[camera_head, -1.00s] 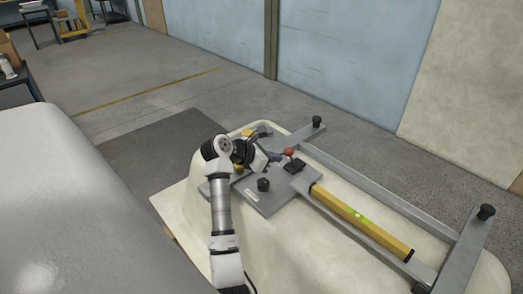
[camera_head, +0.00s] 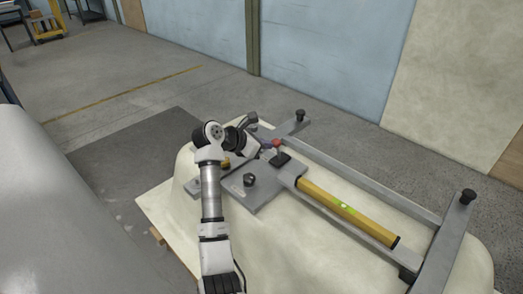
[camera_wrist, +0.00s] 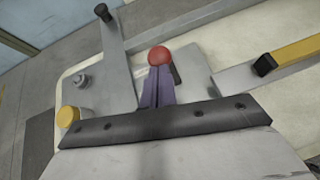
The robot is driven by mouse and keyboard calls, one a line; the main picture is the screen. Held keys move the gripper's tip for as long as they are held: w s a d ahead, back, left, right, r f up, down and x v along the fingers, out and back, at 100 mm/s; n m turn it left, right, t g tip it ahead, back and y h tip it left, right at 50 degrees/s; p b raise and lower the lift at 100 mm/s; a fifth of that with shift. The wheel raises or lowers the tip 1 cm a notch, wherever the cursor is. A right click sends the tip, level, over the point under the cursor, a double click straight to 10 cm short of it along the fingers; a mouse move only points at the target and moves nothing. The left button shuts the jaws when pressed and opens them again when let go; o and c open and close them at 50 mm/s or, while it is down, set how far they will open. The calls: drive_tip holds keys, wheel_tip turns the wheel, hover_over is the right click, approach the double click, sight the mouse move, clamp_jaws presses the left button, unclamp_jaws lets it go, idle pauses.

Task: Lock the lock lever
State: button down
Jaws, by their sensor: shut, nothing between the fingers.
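The lock lever shows as a red ball knob (camera_head: 277,143) on the grey plate (camera_head: 238,187) of a frame on the cream tub shell. In the wrist view the red knob (camera_wrist: 159,56) sits just beyond my fingertips, with a short dark piece beside it. My gripper (camera_head: 268,146) is shut and empty. Its purple fingers (camera_wrist: 154,88) point at the knob from the left in the head view. The fingertips are at or very near the ball; I cannot tell whether they touch. Most of the lever's stem is hidden behind the fingers.
A black block (camera_head: 281,159) and a black knob (camera_head: 250,180) stand on the plate near the lever. A yellow knob (camera_wrist: 68,116) and a grey bolt (camera_wrist: 82,80) are left of my fingers. A yellow level (camera_head: 345,213) lies along the frame's rails to the right.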

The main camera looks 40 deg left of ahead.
drive_tip(key=w+g, duration=0.1)
drive_tip(key=w+r+g, duration=0.1)
drive_tip(key=w, duration=0.1)
drive_tip(key=w+r, duration=0.1)
drive_tip(key=w, duration=0.1)
drive_tip(key=shift+w+d+r+g+y, duration=0.1)
drive_tip(key=shift+w+d+g+y, duration=0.1)
drive_tip(key=shift+g+y, duration=0.15)
drive_tip(key=shift+w+d, duration=0.15)
drive_tip(key=shift+w, duration=1.3)
